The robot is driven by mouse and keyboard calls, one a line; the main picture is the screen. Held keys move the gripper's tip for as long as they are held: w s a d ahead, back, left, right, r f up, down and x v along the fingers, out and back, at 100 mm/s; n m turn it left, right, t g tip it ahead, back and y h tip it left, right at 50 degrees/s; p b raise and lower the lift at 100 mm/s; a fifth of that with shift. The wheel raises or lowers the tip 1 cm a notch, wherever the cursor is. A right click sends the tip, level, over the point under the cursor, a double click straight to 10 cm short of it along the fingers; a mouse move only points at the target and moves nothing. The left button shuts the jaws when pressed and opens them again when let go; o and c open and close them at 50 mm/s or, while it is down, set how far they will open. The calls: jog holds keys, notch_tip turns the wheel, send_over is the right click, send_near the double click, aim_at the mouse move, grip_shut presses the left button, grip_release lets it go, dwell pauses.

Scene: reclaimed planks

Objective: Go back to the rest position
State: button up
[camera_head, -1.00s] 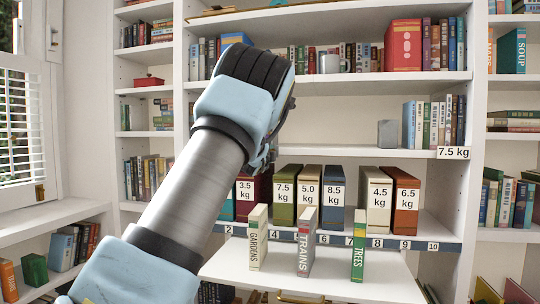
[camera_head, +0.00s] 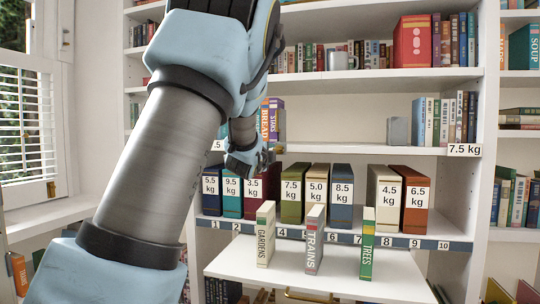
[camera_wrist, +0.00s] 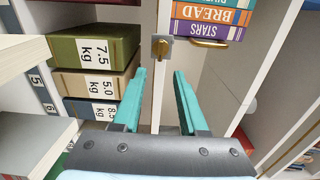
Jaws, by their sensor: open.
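My gripper (camera_wrist: 159,88) is open and empty in the wrist view, its two teal fingers apart with nothing between them. In the head view my arm crosses the left half, and the wrist end shows beside the upright of the shelf, above the weight-labelled boxes; the fingertips are hard to make out there. No rest position is marked in either view.
Labelled boxes stand in a row, among them the 7.5 kg box (camera_head: 291,193), also in the wrist view (camera_wrist: 97,47), and the 8.5 kg box (camera_head: 341,196). Gardens (camera_head: 265,234), Trains (camera_head: 314,238) and Trees (camera_head: 367,243) stand on a white pull-out board (camera_head: 400,280).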

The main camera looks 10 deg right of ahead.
jog(key=s+a+f+n+g+y, duration=0.2)
jog(key=s+a+f+n+y, duration=0.1)
jog(key=a+f+n, duration=0.4)
jog(key=s+a+f+n+g+y, duration=0.3)
jog(key=a+f+n+y, duration=0.1)
jog(key=a+f, duration=0.55)
jog(key=s+a+f+n+g+y, duration=0.1)
jog(key=s+a+f+n+g, duration=0.25)
jog(key=s, duration=0.45)
jog(key=s+a+f+n+g, duration=0.3)
jog(key=s+f+n, duration=0.1)
jog(key=s, duration=0.5)
jog(key=s+a+f+n+g+y, duration=0.1)
jog(key=s+a+f+n+g, duration=0.25)
jog(key=s, duration=0.45)
notch_tip(320, 180, up, 21)
jog(key=p, duration=2.1)
jog(key=shift+s+n+t+p, duration=0.3)
jog(key=shift+t+p, duration=0.05)
jog(key=shift+t, duration=0.05)
